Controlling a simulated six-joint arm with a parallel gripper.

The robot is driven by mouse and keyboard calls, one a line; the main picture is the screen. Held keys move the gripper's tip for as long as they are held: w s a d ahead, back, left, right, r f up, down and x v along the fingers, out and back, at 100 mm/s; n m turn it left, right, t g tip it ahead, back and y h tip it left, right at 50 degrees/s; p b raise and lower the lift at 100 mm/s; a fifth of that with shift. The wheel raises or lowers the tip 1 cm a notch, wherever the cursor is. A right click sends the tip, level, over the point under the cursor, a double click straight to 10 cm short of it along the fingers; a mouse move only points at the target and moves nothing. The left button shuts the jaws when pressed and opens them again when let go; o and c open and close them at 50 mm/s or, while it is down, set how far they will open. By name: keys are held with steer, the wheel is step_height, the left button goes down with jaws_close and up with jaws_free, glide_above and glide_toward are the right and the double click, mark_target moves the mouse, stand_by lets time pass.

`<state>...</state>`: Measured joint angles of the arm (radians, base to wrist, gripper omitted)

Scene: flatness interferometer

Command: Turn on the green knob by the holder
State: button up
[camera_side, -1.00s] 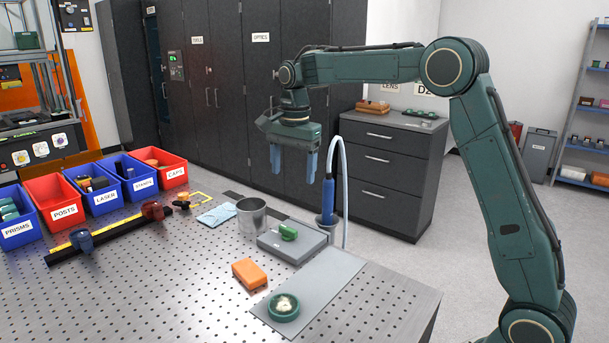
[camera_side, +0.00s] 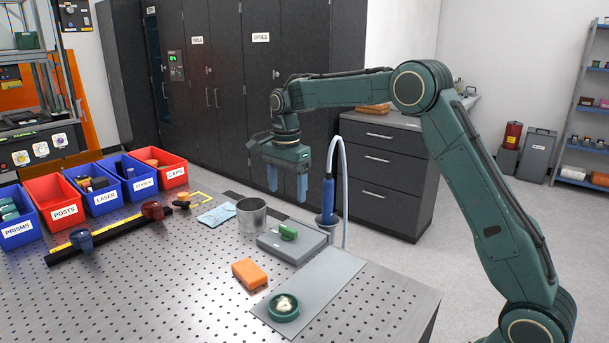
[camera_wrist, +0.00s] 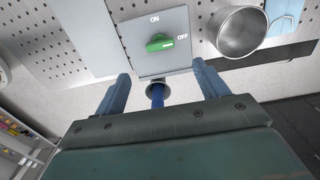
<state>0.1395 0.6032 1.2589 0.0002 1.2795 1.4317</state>
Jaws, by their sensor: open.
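The green knob (camera_side: 288,231) sits on a grey box (camera_side: 270,243) on the perforated table. In the wrist view the knob (camera_wrist: 158,44) lies on a grey plate (camera_wrist: 137,29) marked ON at the top and OFF at the right, and its white mark points toward OFF. My gripper (camera_side: 287,192) is open and empty, above the box and apart from the knob. In the wrist view the knob is just beyond the fingertips (camera_wrist: 160,72). The holder with a blue-handled tool (camera_side: 328,199) stands behind the box; the tool (camera_wrist: 157,95) shows between my fingers.
A metal cup (camera_side: 251,216) stands close left of the box. An orange block (camera_side: 249,273) and a round green-rimmed piece (camera_side: 284,307) lie in front. A pale hose (camera_side: 345,180) arches beside the tool. Labelled bins (camera_side: 60,211) are at the left.

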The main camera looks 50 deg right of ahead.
mark_target(288, 228)
step_height(288, 228, down, 11)
steer(key=shift+r, duration=0.1)
stand_by(0.4)
steer(key=c, duration=1)
